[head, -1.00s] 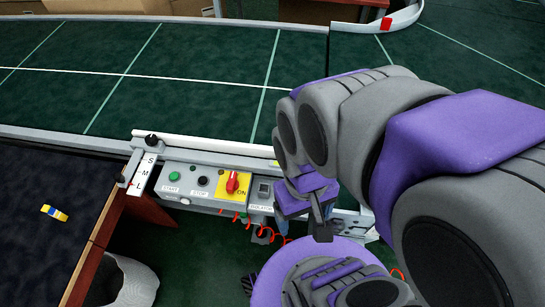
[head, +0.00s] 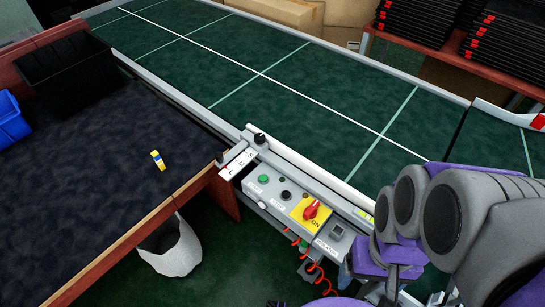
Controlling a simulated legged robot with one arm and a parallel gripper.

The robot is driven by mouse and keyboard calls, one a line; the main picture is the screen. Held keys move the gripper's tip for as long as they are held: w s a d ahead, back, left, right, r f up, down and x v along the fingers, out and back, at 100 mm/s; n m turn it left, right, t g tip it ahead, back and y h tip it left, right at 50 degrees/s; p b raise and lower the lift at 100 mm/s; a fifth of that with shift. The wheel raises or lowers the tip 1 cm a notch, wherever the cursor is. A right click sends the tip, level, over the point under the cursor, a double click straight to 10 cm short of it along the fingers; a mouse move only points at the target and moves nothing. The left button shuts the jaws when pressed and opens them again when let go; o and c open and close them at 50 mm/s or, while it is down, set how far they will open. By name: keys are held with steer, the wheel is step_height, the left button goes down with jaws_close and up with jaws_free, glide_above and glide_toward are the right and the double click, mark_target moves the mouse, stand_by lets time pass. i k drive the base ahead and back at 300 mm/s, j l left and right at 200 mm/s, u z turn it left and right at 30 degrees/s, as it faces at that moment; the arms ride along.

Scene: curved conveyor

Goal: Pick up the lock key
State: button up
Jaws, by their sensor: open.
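I cannot make out a lock key for certain in the head view. A grey control panel (head: 272,196) on the conveyor's near side carries a green start button, a dark stop button, a red rotary switch (head: 311,211) on a yellow plate and a small grey isolator box (head: 337,232). Red coiled cords (head: 317,270) hang below it. My gripper (head: 391,289) is open at the bottom right, right of and below the panel in the picture. Its tips are partly hidden and I see nothing held. A small yellow, white and blue item (head: 158,160) lies on the dark table.
The green conveyor (head: 290,100) runs behind the panel. The dark table (head: 90,190) at left has a black bin (head: 68,72) and a blue bin (head: 10,122). A white waste bin (head: 172,250) stands below. Black trays (head: 430,25) are stacked at back right.

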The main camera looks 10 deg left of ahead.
mark_target(156, 155)
steer(key=j+u, duration=0.2)
steer(key=u, duration=0.3)
steer(key=j+u, duration=0.2)
steer(key=u, duration=0.25)
steer(key=j+u, duration=0.15)
steer(key=u, duration=0.35)
steer(key=i+z, duration=0.25)
steer(key=z, duration=0.15)
steer(key=i+j+z, duration=0.2)
steer(key=z, duration=0.15)
steer(key=i+j+z, duration=0.2)
steer(key=z, duration=0.2)
